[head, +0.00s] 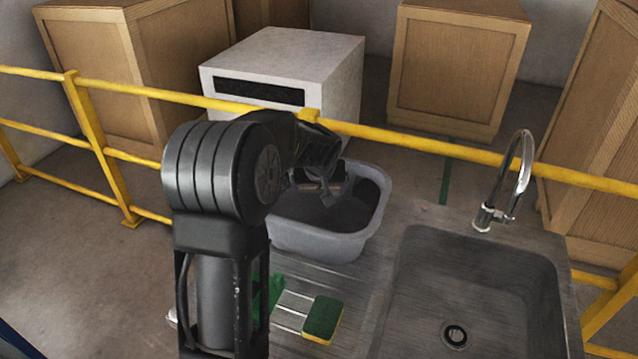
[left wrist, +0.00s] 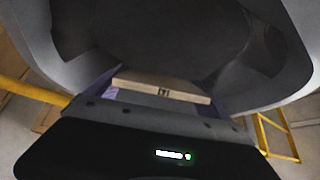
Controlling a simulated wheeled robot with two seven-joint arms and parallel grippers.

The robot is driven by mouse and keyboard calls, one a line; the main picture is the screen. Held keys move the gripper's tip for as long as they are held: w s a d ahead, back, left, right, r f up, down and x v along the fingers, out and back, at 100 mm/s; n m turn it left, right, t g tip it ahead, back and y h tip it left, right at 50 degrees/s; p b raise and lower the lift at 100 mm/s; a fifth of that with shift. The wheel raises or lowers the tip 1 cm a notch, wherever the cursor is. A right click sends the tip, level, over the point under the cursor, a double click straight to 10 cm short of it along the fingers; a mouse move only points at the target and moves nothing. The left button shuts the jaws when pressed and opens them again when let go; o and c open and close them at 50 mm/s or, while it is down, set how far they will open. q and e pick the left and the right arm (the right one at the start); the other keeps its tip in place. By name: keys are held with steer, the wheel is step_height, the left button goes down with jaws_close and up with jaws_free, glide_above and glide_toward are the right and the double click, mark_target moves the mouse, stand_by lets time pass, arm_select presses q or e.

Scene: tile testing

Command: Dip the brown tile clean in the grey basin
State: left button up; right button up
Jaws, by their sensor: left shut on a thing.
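The grey basin (head: 318,245) stands on the ribbed drainboard left of the sink. Its inside looks dark, and I cannot tell how high any liquid stands. My left gripper (head: 322,185) is over the basin, pointing down into it, and is shut on the brown tile. The tile shows in the left wrist view (left wrist: 160,88) as a light brown edge with a small dark mark, held between the fingers. The grey basin (left wrist: 285,85) surrounds it there. In the head view the gripper and arm hide most of the tile. I cannot tell whether the tile touches liquid. My right gripper is not in view.
A metal sink (head: 480,290) with a chrome tap (head: 515,180) lies to the right. A green and yellow sponge (head: 322,318) rests on the drainboard in front of the basin. A yellow rail (head: 400,143) runs behind. A white cabinet (head: 290,70) and wooden crates (head: 455,70) stand beyond it.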

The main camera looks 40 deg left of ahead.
arm_select(q)
step_height(320, 180, down, 7)
steer(key=b, duration=0.4)
steer(key=shift+f+b, duration=0.15)
steer(key=shift+b, duration=0.15)
steer(key=shift+s+d+f+b, duration=0.1)
steer(key=shift+s+f+b, duration=0.2)
steer(key=shift+f, duration=0.25)
stand_by(0.7)
steer(key=shift+w+r+p, duration=0.25)
steer(key=shift+r+p, duration=0.6)
steer(key=shift+r, duration=0.1)
step_height(320, 180, up, 6)
steer(key=p, duration=0.3)
steer(key=shift+p, duration=0.3)
steer(key=shift+w+r+p, duration=0.1)
steer(key=shift+r+p, duration=1.75)
steer(key=shift+r, duration=2.15)
